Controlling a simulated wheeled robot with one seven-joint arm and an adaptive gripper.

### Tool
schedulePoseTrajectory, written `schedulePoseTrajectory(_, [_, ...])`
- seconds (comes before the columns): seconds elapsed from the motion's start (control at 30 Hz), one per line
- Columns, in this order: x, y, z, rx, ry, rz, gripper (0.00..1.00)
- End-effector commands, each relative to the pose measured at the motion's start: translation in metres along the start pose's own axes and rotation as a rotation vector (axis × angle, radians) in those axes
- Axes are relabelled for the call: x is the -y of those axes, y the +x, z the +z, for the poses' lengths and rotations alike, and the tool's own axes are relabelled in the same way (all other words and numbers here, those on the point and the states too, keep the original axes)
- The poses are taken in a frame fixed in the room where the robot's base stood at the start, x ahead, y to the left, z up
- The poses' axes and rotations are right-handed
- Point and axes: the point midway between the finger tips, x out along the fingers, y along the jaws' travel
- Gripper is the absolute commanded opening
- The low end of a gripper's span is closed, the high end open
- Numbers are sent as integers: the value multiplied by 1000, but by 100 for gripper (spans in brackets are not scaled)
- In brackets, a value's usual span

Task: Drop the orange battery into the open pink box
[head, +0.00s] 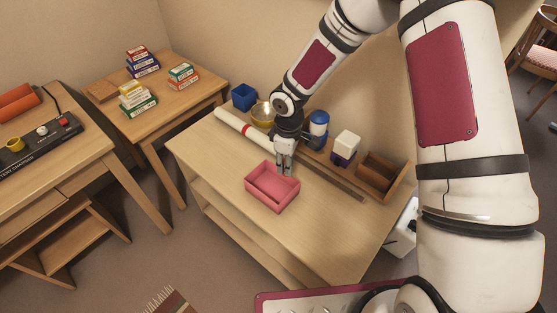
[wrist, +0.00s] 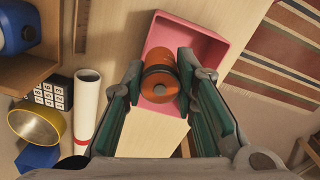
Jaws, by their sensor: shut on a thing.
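The orange battery (wrist: 160,82) is a short cylinder with a dark band, held between the green-lined fingers of my gripper (wrist: 161,88) in the wrist view. The open pink box (wrist: 207,45) lies behind and below the battery in that view. In the head view the pink box (head: 273,197) stands on the wooden bench, and my gripper (head: 285,168) is at its back edge, pointing down. The battery cannot be made out in the head view. The box floor that shows looks empty; part of it is hidden by the battery and a finger.
Behind the box stand a blue bin (head: 244,97), a yellow bowl (head: 263,113), a blue jar (head: 318,125), a white-topped block (head: 346,147) and a wooden tray (head: 383,176). A white roll (head: 232,124) lies at the back left. The bench front (head: 318,232) is clear.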

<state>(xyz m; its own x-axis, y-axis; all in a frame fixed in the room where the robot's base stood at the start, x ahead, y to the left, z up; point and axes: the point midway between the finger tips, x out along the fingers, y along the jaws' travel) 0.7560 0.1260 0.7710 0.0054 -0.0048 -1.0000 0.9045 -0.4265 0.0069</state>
Motion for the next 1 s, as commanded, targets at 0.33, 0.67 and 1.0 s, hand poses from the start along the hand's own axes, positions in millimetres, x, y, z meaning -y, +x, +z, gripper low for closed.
schedulePoseTrajectory(0.33, [4, -2, -31, -3, -250, -7, 0])
schedulePoseTrajectory(0.67, [4, 27, -31, -2, -249, -8, 0])
schedulePoseTrajectory(1.0, [4, 56, -30, -3, -248, -6, 0])
